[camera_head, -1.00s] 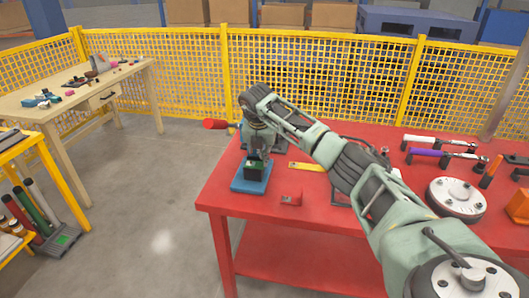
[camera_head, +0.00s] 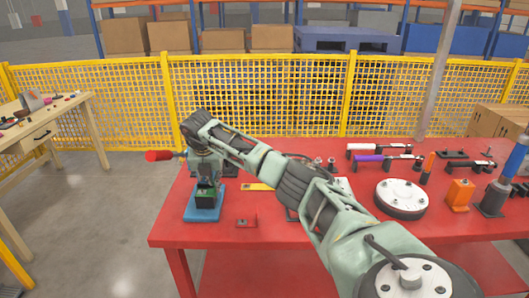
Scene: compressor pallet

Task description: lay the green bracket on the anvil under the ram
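The press stands at the left end of the red table, with a blue base (camera_head: 203,210) and a red-tipped lever handle (camera_head: 160,155). My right arm reaches across the table, and its wrist is over the press. My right gripper (camera_head: 206,172) points down in front of the press column and largely blends with it. The small green bracket (camera_head: 207,190) shows low at the press, above the blue base, just under the gripper. I cannot tell whether it rests on the anvil or whether the fingers hold it. The ram and anvil are mostly hidden. My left gripper is not in view.
On the red table (camera_head: 270,228) are a yellow strip (camera_head: 259,187), a small red block (camera_head: 246,220), a round flanged plate (camera_head: 401,197), an orange block (camera_head: 459,193) and a purple-handled tool (camera_head: 370,158). A yellow mesh fence (camera_head: 270,100) stands behind. A wooden bench is at left.

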